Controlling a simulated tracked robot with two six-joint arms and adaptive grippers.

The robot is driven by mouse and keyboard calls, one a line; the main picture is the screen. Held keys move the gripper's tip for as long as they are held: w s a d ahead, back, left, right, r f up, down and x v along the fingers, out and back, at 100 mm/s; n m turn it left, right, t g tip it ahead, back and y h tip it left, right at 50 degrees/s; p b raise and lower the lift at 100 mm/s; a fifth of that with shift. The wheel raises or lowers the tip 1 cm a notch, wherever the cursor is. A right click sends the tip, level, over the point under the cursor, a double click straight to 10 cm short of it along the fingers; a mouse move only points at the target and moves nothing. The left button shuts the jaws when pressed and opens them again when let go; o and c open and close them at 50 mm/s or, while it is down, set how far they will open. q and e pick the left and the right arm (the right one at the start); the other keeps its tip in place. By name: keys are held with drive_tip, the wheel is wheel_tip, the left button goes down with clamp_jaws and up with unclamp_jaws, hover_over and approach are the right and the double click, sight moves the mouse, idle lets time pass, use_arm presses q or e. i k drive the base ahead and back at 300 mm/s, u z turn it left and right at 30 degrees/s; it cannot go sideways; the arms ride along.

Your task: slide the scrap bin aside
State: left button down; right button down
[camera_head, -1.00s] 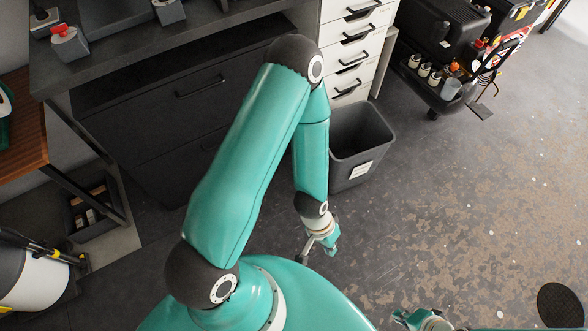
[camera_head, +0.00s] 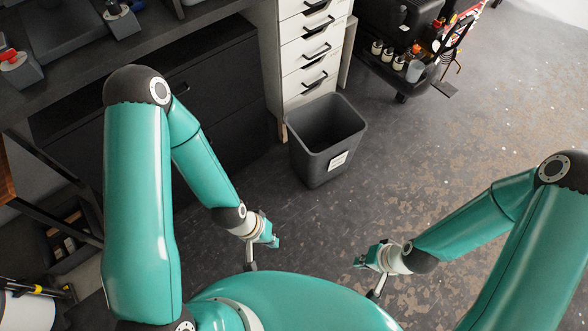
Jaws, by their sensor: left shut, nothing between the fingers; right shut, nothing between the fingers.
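The scrap bin (camera_head: 318,163) is a dark grey, open-topped, tapered bin with a white label on its side. It stands upright on the floor in front of the white drawer unit, at the upper middle of the head view. It looks empty, though its bottom is in shadow. My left gripper (camera_head: 273,241) is shut and empty, below and to the left of the bin, apart from it. My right gripper (camera_head: 360,262) is shut and empty, below and to the right of the bin, also apart from it.
A white drawer unit (camera_head: 306,53) stands right behind the bin. A dark cabinet (camera_head: 222,75) under the workbench (camera_head: 75,73) is to its left. A black cart (camera_head: 405,82) with jars and bottles is at the upper right. The floor (camera_head: 440,150) right of the bin is clear.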

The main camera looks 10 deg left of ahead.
sight(325, 134)
drive_tip(key=u, duration=0.1)
drive_tip(key=i, duration=1)
drive_tip(key=z, duration=0.1)
